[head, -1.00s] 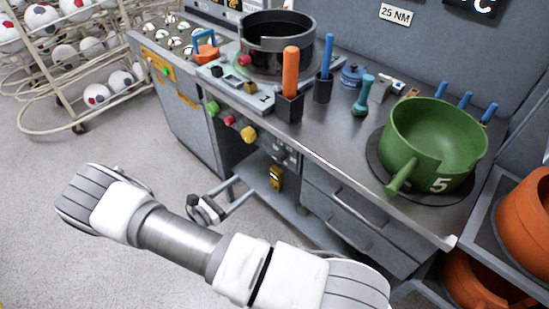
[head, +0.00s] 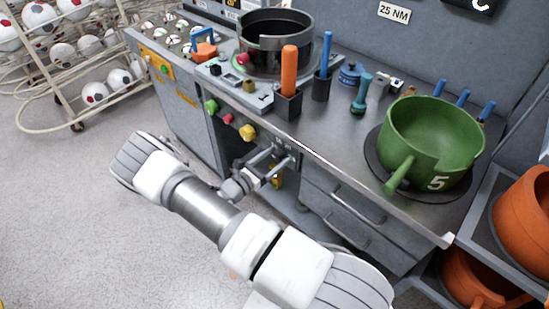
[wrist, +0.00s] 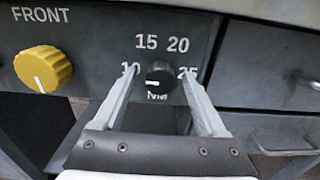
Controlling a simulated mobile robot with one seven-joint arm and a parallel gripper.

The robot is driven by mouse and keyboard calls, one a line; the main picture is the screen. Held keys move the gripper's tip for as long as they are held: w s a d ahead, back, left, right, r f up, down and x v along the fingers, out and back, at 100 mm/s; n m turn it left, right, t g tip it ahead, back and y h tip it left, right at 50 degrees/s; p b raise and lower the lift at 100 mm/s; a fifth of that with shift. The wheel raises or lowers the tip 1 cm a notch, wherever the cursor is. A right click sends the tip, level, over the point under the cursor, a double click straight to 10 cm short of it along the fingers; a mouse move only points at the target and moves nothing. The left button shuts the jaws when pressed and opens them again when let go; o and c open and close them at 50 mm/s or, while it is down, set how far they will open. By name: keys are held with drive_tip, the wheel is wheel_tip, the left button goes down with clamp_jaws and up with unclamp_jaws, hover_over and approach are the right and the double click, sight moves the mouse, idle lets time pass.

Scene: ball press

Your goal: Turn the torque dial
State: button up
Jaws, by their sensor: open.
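The torque dial (wrist: 160,76) is a small black knob with a white mark that appears to point to the lower left. It sits on a dark panel with the labels 10, 15, 20 and 25 around it and NM below. My gripper (wrist: 160,71) is open, with one finger on each side of the dial. The fingers look apart from the knob, but I cannot tell how far their tips are from the panel. In the head view my gripper (head: 279,161) is at the front panel under the counter edge, and the dial is too small or covered to make out.
A yellow knob (wrist: 43,70) marked FRONT is left of the dial. Drawers with handles (head: 350,206) lie to the right. On the counter stand a green pot (head: 425,140), an orange-handled tool (head: 289,72) and a black ring (head: 275,40). A 25 NM sign (head: 394,12) hangs above.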

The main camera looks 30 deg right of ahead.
clamp_jaws()
idle(0.3)
